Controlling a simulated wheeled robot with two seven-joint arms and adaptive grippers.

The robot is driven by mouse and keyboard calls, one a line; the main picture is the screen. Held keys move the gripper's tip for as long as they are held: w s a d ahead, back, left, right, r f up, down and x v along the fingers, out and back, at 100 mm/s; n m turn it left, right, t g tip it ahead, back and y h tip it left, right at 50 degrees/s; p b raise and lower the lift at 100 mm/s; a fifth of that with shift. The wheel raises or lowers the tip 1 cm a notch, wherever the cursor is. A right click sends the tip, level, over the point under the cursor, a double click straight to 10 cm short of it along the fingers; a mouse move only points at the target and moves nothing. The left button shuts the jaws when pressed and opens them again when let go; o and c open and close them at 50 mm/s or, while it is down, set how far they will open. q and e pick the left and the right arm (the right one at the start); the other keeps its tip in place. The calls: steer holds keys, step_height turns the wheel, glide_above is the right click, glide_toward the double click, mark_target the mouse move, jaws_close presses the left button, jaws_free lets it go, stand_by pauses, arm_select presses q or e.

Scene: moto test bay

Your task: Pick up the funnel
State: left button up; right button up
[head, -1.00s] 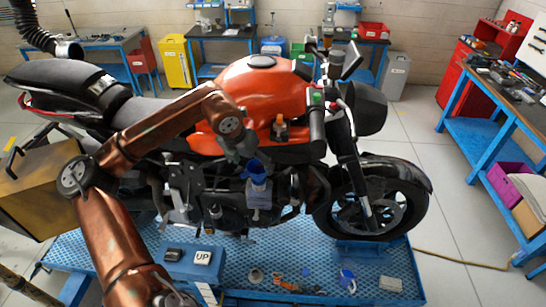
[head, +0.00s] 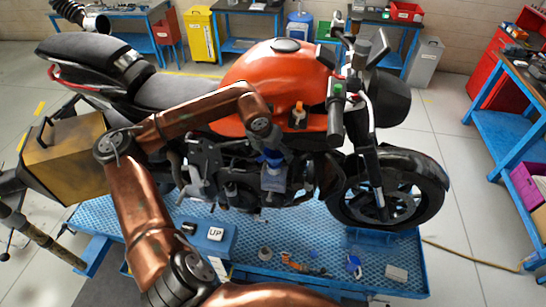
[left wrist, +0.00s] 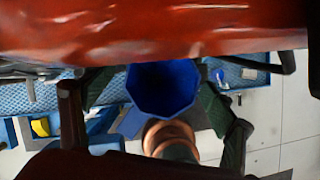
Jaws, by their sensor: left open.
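The blue funnel (head: 269,157) is beside the orange motorcycle's engine, below the tank, in the head view. It sits above a pale block-like thing (head: 273,180) that I cannot make out clearly. My left gripper (head: 268,148) is right at the funnel, partly covering it. In the left wrist view the funnel's wide blue mouth (left wrist: 162,86) shows between the two spread fingers of my left gripper (left wrist: 160,108). The fingers are open, one on each side of it; I cannot tell whether either touches. The funnel's lower part is hidden. My right gripper is not in view.
The motorcycle (head: 262,85) stands close behind the left gripper, its tank just beyond. The blue lift platform (head: 330,268) below holds a blue box (head: 206,243) marked UP and several small items.

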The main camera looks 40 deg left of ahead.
arm_select(q)
steer(key=shift+d, duration=0.1)
steer(key=shift+c, duration=0.3)
steer(key=c, duration=1.3)
steer(key=shift+r+b, duration=0.45)
steer(key=shift+r, duration=0.05)
step_height(320, 180, up, 2)
steer(key=shift+r+b, duration=0.1)
steer(key=shift+b, duration=0.6)
steer(key=s+d+r+b, duration=0.3)
steer(key=s+r, duration=1)
steer(key=r, duration=0.1)
steer(key=shift+s+d+r+b, duration=0.25)
steer(key=shift+d+r+b, duration=0.15)
